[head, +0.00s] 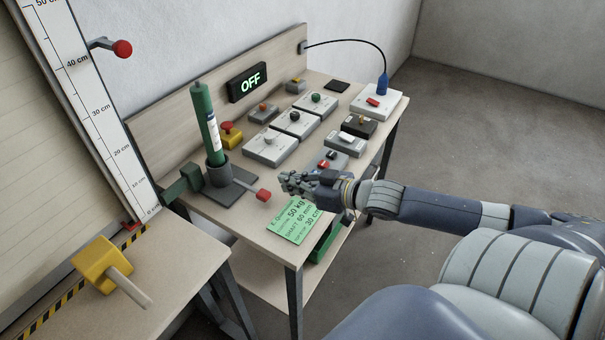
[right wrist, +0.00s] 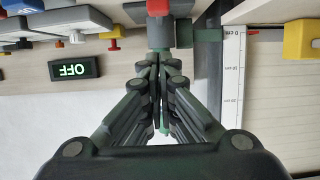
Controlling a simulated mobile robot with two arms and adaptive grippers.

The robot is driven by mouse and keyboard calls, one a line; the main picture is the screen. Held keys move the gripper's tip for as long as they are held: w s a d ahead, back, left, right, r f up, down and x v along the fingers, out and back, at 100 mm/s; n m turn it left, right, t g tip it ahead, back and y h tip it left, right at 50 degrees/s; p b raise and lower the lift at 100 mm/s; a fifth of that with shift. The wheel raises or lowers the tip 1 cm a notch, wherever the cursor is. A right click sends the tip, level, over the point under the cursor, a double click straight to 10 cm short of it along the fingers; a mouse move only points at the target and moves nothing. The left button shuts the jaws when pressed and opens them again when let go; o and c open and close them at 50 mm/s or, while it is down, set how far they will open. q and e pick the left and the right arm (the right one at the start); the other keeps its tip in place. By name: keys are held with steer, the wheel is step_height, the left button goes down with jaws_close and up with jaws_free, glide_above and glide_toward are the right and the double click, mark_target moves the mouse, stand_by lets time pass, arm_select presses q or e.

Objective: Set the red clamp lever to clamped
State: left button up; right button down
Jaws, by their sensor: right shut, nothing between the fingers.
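The red clamp lever (head: 263,195) has a red end and sticks out toward the front right from the dark grey clamp base (head: 232,192). A green cylinder (head: 203,118) stands in the clamp's round holder, tilted in the picture. My right gripper (head: 287,183) is shut and empty, just to the right of the lever's red end; I cannot tell if they touch. In the right wrist view a red piece (right wrist: 158,7), apparently the lever end, shows at the top edge beyond my shut fingertips (right wrist: 160,62). My left gripper is not in view.
Several switch boxes (head: 270,146) stand on the table behind my gripper. A green note (head: 293,220) lies at the front edge. An OFF display (head: 247,82) is on the back panel. A yellow block with a handle (head: 103,264) sits on the left table by the ruler (head: 101,110).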

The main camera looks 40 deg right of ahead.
steer(key=shift+v, duration=1.65)
steer(key=shift+f, duration=0.15)
